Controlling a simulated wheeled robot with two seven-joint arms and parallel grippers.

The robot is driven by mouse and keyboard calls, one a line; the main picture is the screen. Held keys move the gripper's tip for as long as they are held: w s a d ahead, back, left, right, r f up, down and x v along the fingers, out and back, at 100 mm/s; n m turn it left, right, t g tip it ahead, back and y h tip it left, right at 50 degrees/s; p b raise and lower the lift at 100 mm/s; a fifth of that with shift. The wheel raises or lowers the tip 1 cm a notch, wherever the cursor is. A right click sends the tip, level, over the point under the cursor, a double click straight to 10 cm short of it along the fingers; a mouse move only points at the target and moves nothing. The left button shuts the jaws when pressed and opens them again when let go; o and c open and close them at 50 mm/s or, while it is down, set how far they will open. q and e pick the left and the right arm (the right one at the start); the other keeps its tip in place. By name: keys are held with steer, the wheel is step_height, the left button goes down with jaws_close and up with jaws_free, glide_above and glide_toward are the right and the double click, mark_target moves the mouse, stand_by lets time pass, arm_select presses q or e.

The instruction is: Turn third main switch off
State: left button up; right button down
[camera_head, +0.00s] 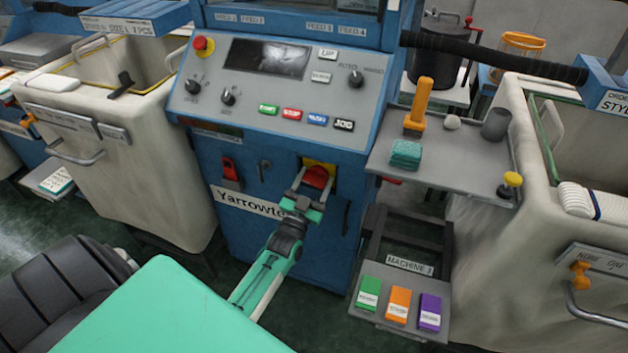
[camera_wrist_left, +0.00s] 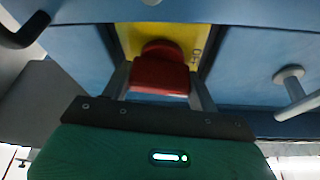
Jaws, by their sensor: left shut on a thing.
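A red switch knob on a yellow plate (camera_head: 319,164) is on the front of the blue machine, below its control panel. My left gripper (camera_head: 316,180) reaches up from below and is shut on the red switch knob (camera_head: 317,174). In the left wrist view the knob (camera_wrist_left: 160,70) sits between the two fingers, with the yellow plate (camera_wrist_left: 190,40) behind it. Part of a dark marking shows on the plate's right side. Another red switch (camera_head: 230,169) is further left on the machine front, untouched. My right gripper is not in view.
The control panel (camera_head: 275,60) with knobs and coloured buttons is above. A grey tray (camera_head: 450,160) with an orange-handled tool (camera_head: 419,100) juts out at right. A black handle (camera_head: 346,217) is right of the gripper. A black chair (camera_head: 65,290) stands at lower left.

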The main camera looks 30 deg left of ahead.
arm_select(q)
steer(key=shift+n+y, duration=0.7)
steer(key=shift+n, duration=0.9)
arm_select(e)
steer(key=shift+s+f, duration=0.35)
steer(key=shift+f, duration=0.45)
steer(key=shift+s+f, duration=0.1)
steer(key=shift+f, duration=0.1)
arm_select(q)
steer(key=o, duration=0.7)
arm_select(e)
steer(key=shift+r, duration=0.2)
